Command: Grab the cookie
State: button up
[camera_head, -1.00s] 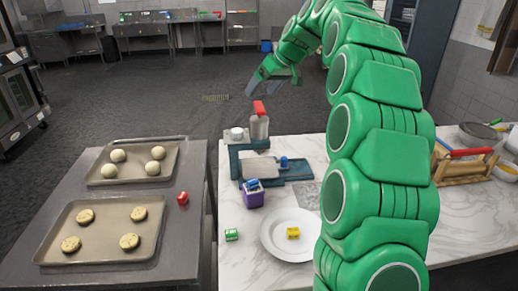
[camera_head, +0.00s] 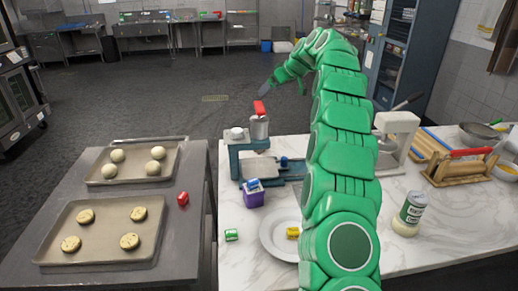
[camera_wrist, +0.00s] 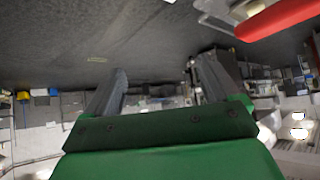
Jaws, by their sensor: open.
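Several round speckled cookies lie apart on the near baking tray (camera_head: 100,254) on the left metal table, such as the front right cookie (camera_head: 130,242) and the back right cookie (camera_head: 138,214). My gripper (camera_head: 268,88) is raised beyond the back edge of the marble counter, far from the cookies. In the wrist view my gripper (camera_wrist: 160,92) has its two fingers apart with nothing between them. No cookie shows in the wrist view.
A second tray (camera_head: 107,179) holds pale dough balls.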

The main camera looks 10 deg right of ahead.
jog(key=f, duration=1.5)
jog(key=w+f, duration=0.1)
jog(key=f, duration=0.7)
jog(key=shift+d, duration=0.25)
jog(key=shift+a+r+x, duration=0.1)
jog(key=shift+a+x, duration=0.05)
jog(key=shift+x, duration=1.15)
jog(key=shift+a+r+x, duration=0.1)
jog(key=shift+r+x, duration=0.05)
jog(key=shift+x, duration=1.1)
jog(key=shift+a+r+x, duration=0.1)
jog(key=shift+a+x, duration=0.05)
jog(key=shift+x, duration=1.15)
jog(key=shift+w, duration=0.15)
jog(key=c, duration=1.1)
jog(key=shift+c, duration=0.2)
jog(key=shift+r, duration=0.1)
